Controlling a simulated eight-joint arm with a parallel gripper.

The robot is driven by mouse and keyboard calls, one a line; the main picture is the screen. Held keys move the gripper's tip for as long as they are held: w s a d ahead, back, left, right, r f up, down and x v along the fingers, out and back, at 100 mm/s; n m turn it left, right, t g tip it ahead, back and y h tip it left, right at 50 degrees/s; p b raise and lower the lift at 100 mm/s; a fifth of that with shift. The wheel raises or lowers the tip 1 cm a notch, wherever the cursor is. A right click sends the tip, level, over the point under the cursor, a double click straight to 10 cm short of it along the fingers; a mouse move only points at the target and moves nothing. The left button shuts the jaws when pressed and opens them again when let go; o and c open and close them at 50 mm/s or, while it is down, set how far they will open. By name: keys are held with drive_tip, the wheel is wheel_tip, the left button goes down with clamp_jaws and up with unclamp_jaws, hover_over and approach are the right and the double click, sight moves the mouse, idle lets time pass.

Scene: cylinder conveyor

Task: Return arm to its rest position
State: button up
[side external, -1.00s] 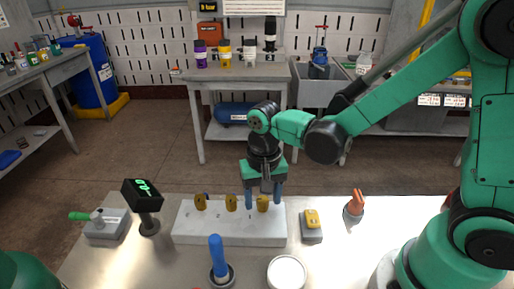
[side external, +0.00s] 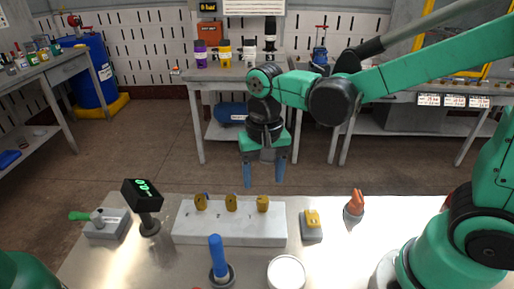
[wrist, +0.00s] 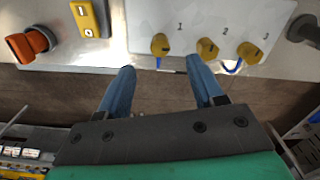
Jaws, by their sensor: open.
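My gripper (side external: 264,172) hangs fingers-down above the back edge of the workbench, its two blue fingers apart with nothing between them. It is clear of the white block (side external: 230,232), which carries several yellow knobs in a row, one of them a yellow knob (side external: 263,204) at the right end. In the wrist view my gripper (wrist: 162,80) is open and empty, and the block (wrist: 200,12) with numbers 1, 2 and 3 lies beyond the fingertips. Blue pieces show beside the knobs there.
A grey box with a yellow top (side external: 312,222) and an orange knob (side external: 354,205) stand right of the block. A display on a post (side external: 143,197), a blue upright handle (side external: 217,258) and a white round dish (side external: 286,273) are nearby. The air above the bench is free.

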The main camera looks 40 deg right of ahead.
drive_tip(key=s+d+r+n+t, duration=0.3)
drive_tip(key=d+r+n+t, duration=0.1)
drive_tip(key=d+n+t, duration=0.1)
drive_tip(key=shift+d+n+t, duration=0.15)
drive_tip(key=shift+n+t, duration=0.35)
drive_tip(key=shift+t, duration=0.6)
idle(0.4)
